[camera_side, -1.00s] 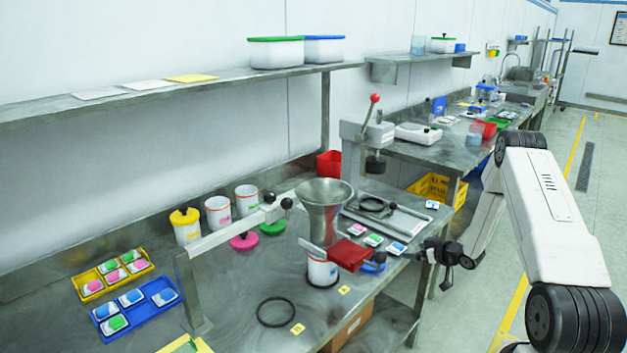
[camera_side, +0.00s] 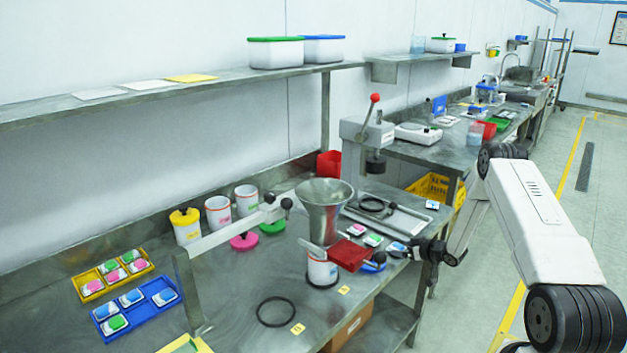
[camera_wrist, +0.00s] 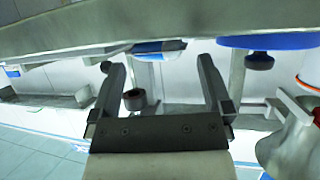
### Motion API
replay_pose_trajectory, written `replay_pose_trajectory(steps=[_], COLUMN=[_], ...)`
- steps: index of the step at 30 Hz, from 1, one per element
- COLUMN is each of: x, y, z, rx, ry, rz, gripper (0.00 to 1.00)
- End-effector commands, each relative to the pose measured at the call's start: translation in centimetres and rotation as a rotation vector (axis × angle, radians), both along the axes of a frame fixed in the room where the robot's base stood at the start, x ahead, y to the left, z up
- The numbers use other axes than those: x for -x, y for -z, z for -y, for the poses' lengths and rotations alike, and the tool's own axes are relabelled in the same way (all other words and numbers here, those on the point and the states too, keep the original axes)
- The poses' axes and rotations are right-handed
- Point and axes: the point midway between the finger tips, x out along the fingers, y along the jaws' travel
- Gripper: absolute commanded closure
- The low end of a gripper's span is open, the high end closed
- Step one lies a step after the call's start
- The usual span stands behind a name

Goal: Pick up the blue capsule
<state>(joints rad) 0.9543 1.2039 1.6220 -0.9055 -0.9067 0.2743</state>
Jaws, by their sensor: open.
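A white capsule with a blue middle (camera_side: 397,249) lies on the steel bench near its front edge, the closest of the row of capsules there. My gripper (camera_side: 411,248) is just to its right, at the bench edge, with fingers pointing toward it. In the wrist view, which looks upside down, my gripper (camera_wrist: 156,64) is open and empty. The blue capsule (camera_wrist: 160,47) shows between and beyond the fingertips, apart from them as far as I can tell. Other blue-marked capsules lie in the blue tray (camera_side: 117,322) and at the bench's right end (camera_side: 432,205).
Green (camera_side: 373,240) and pink (camera_side: 356,229) capsules lie behind. A metal funnel (camera_side: 325,205) stands further left.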

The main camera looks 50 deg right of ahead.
Motion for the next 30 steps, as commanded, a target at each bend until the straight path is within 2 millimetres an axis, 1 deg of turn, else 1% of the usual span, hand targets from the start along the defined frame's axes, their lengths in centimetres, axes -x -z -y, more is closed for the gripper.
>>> replay_pose_trajectory(steps=[4,9,26,27,29,30], x=[-1.3,-2.2,-2.3,-2.3,-2.3,-2.3], y=[0.7,1.1,1.1,1.1,1.1,1.1], z=[0.3,0.4,0.5,0.5,0.5,0.5], rx=[0.000,-0.001,0.000,0.000,0.000,0.000], ry=[-0.001,0.000,0.001,0.001,0.001,0.001], rz=[0.000,-0.001,0.000,0.000,0.000,0.000], gripper=[0.00,0.00,0.00,0.13,0.32,0.44])
